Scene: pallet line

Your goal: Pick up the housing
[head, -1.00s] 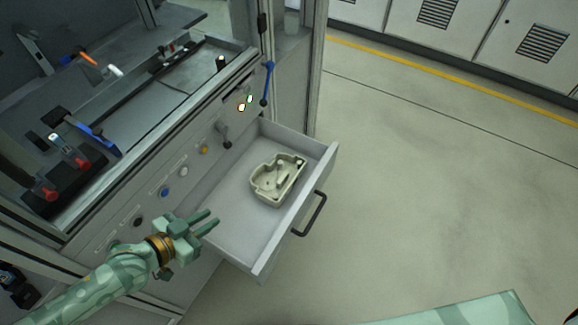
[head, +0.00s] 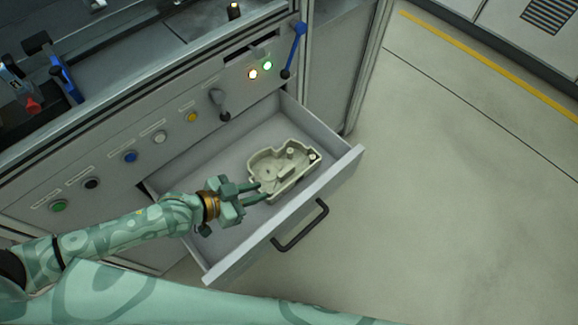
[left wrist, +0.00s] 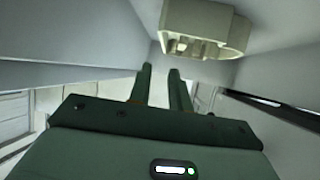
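The housing (head: 284,168) is a pale beige, shallow open casting with raised bosses. It lies in the open grey drawer (head: 232,258), toward the drawer's far right part. My left gripper (head: 264,191) is over the drawer at the housing's near left edge, its two fingers apart with nothing seen between them. In the left wrist view the fingers (left wrist: 160,72) are parted, and the housing (left wrist: 205,27) is ahead of them, up and to the right. Whether a finger touches the housing I cannot tell. My right gripper is not in view.
The drawer has a black handle (head: 300,226) on its front. The cabinet panel behind carries several coloured buttons, a black knob (head: 219,103), lit indicators and a blue lever (head: 293,50). Floor to the right is clear.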

